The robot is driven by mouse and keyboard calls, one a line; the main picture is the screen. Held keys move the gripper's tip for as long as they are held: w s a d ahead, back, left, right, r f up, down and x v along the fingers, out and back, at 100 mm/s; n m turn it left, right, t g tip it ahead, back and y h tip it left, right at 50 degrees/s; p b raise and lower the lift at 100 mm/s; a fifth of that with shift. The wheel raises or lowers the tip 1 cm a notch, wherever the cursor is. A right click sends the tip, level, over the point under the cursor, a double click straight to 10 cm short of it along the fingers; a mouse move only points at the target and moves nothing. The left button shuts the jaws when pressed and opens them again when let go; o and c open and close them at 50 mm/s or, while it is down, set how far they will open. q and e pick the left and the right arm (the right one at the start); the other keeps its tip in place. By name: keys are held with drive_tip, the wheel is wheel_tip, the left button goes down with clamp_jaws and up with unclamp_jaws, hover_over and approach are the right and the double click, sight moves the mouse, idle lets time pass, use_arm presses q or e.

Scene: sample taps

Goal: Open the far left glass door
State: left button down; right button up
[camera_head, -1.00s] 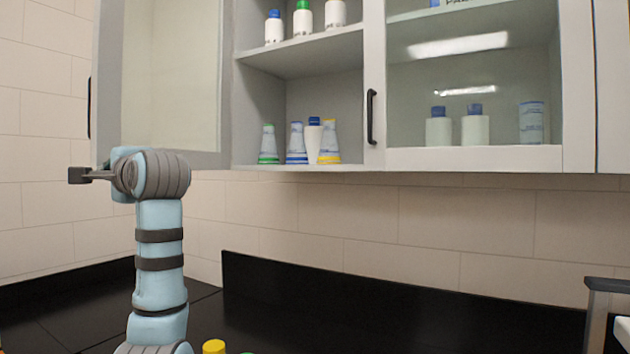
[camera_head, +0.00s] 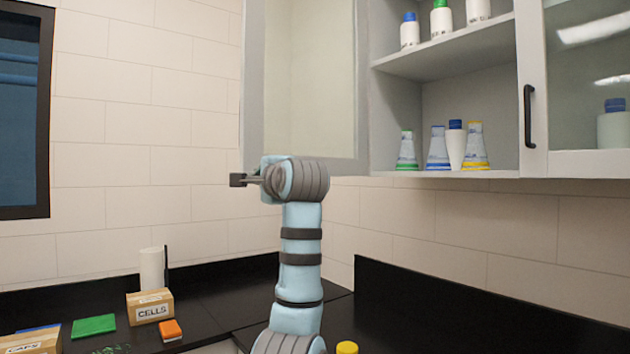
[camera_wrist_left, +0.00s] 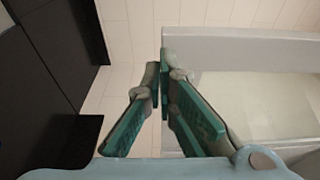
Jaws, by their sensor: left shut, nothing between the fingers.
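The far left glass door (camera_head: 352,90) stands swung open, out from the cabinet's left side, with its pale frame around a glass pane. In the left wrist view the pale frame of the door (camera_wrist_left: 240,45) lies just right of the fingertips. My left gripper (camera_head: 240,180) is shut and empty at the lower left corner of the door; I cannot tell if it touches the frame. Its green-padded fingers (camera_wrist_left: 160,80) meet at the tips in the left wrist view. I cannot make out this door's handle now. My right gripper is not in view.
Open cabinet shelves (camera_head: 445,58) hold bottles and flasks. A second glass door (camera_head: 535,100) with a black handle is closed at right. On the black counter at left are a CELLS box (camera_head: 150,307), a green item (camera_head: 94,325) and an orange item (camera_head: 171,330).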

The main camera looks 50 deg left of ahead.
use_arm(q)
drive_tip(key=s+d+b, duration=0.4)
drive_tip(key=s+d, duration=0.2)
drive_tip(key=s, duration=0.3)
drive_tip(key=shift+s+d, duration=0.25)
drive_tip(key=shift+d, duration=0.15)
drive_tip(key=shift+w, duration=0.1)
